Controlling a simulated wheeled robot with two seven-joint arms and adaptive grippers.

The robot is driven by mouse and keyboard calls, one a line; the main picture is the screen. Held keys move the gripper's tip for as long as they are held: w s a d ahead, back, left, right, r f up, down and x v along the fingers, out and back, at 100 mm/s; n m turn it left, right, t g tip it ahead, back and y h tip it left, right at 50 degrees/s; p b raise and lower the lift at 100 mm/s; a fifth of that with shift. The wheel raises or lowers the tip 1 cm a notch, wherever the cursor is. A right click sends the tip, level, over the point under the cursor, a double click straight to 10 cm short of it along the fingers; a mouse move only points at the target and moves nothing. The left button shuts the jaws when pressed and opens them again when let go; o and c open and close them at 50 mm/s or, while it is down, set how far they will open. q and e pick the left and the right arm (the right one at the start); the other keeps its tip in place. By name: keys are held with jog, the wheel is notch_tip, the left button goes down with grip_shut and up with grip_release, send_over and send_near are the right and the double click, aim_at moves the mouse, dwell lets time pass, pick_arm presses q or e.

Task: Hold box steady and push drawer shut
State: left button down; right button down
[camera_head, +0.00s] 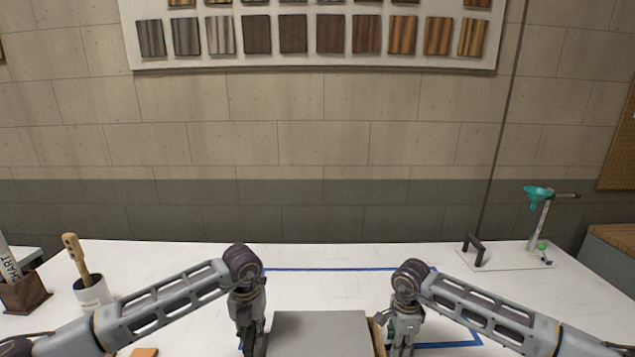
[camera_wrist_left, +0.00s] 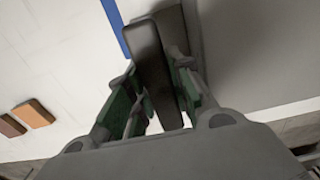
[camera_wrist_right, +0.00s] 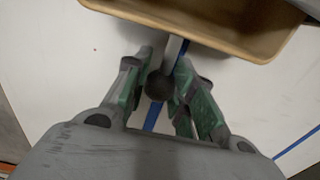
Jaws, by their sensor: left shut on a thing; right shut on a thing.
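The grey box (camera_head: 320,325) stands at the table's front middle, cut off by the picture's lower edge. A dark handle (camera_wrist_left: 152,65) is on its left side, and my left gripper (camera_wrist_left: 155,85) is shut on it. My left gripper also shows in the head view (camera_head: 252,340). A tan drawer (camera_head: 378,338) sticks out from the box's right side; its rim and inside show in the right wrist view (camera_wrist_right: 225,28). My right gripper (camera_wrist_right: 161,80) is shut on the drawer's dark round knob (camera_wrist_right: 158,86). How far the drawer is open is partly hidden.
Blue tape (camera_head: 330,269) outlines an area on the white table around the box. A cup with a brush (camera_head: 92,292) and a brown holder (camera_head: 24,293) stand left. The table behind the box is clear.

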aim_at(387, 341)
pick_arm(q)
jog(key=shift+d, duration=0.15)
pick_arm(e)
jog(key=shift+a, duration=1.8)
jog(key=c, duration=1.1)
grip_release()
jog(key=shift+d, duration=0.1)
jog(key=shift+r, duration=0.15)
jog(key=shift+r, duration=0.2)
notch_tip(387, 341, up, 11)
jog(key=shift+r, duration=0.15)
